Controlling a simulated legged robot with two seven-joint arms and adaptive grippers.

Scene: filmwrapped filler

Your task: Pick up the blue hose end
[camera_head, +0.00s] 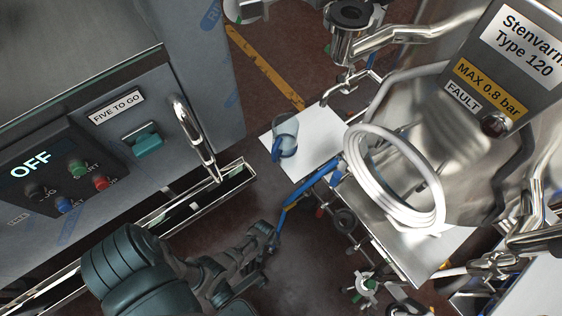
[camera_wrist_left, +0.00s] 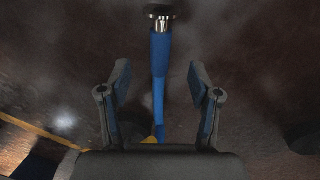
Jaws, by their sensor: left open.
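The blue hose end (camera_wrist_left: 160,55) shows in the left wrist view as a blue sleeve with a shiny metal fitting (camera_wrist_left: 161,22) at the top of the picture. The hose runs down the picture between the two fingers of my left gripper (camera_wrist_left: 159,82). The fingers are open, with a visible gap on each side of the hose. In the head view my left gripper (camera_head: 265,243) is low at centre, beside the blue hose (camera_head: 293,203), and partly covers its lower end. My right gripper is not in view.
A steel machine with a control panel (camera_head: 62,172) stands at left, with a ledge (camera_head: 215,205) near my arm. At right are a steel tank (camera_head: 440,170), a coiled white hose (camera_head: 378,134) and several valves and pipes. A clear cup (camera_head: 285,135) stands on a white surface.

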